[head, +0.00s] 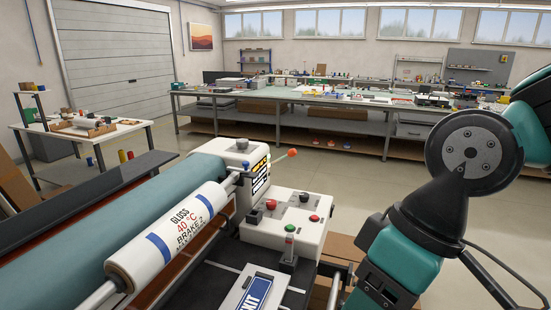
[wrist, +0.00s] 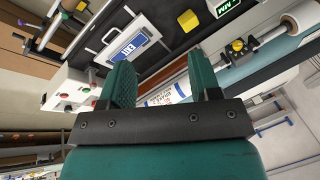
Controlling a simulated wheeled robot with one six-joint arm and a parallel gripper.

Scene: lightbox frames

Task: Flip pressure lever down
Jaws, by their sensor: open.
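A thin lever with an orange-red knob (head: 292,153) sticks out to the right, tilted slightly up, from the end of the white laminating machine (head: 237,150) in the head view. It looks like the pressure lever, but I cannot be sure. I cannot pick it out in the wrist view. My gripper (wrist: 160,78) is open and empty in the wrist view, with its two green fingers apart. It points over the machine area. The fingers are not in the head view, where only my arm shows at the right.
A white label roll (head: 170,235) lies along the teal roller (head: 130,215). A white control box (head: 285,215) with red and black knobs stands beside the lever. A blue-and-white sign panel (head: 252,292) lies in front. A long workbench (head: 300,115) stands behind, with open floor between.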

